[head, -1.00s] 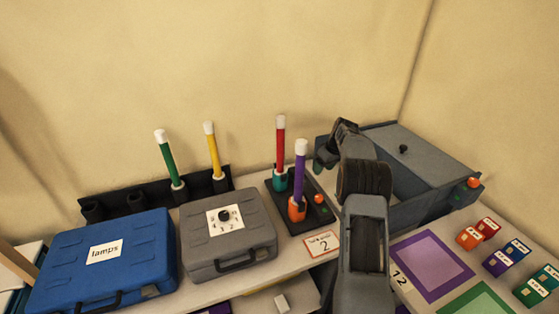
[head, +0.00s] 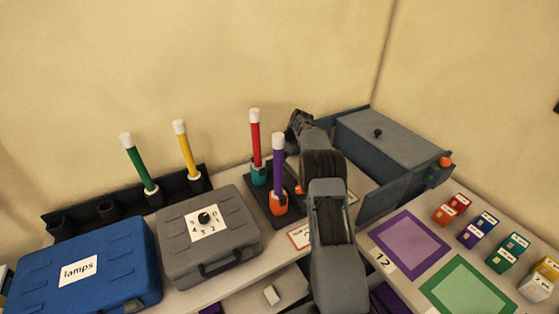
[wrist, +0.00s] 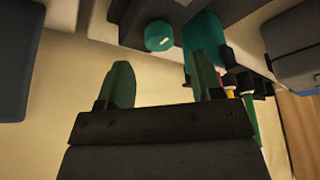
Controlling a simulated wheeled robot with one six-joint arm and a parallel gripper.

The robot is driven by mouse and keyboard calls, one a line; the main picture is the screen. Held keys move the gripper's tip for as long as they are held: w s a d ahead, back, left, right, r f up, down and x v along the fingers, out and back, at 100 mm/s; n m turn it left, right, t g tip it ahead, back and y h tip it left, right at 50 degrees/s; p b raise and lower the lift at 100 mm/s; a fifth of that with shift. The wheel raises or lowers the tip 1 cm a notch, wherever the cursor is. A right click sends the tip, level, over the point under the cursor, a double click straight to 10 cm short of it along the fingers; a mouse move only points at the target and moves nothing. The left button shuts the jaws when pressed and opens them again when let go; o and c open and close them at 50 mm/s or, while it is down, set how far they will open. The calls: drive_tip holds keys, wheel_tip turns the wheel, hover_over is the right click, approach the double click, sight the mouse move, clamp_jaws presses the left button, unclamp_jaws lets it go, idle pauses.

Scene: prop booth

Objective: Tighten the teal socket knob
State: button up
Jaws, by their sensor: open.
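The teal socket (head: 259,176) holds an upright red lamp tube (head: 255,140) with a white tip, on a dark base plate (head: 263,206). In the wrist view, the round teal knob (wrist: 159,36) sticks out beside the teal socket (wrist: 204,45). In the head view, I cannot make out the knob behind my arm. My gripper (wrist: 163,78) is open and empty. Its two green-grey fingers point toward the knob, which shows beyond the gap between them, apart from both fingers.
The orange socket (head: 279,204) with a purple tube and orange knob (head: 298,189) stands in front. A grey case (head: 235,212) and blue case (head: 120,262) lie left. A grey bin (head: 400,180) stands right, behind the purple square mat (head: 410,246) and several small coloured blocks.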

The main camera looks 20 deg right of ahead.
drive_tip(key=shift+p+x, duration=0.35)
drive_tip(key=shift+x, duration=1.95)
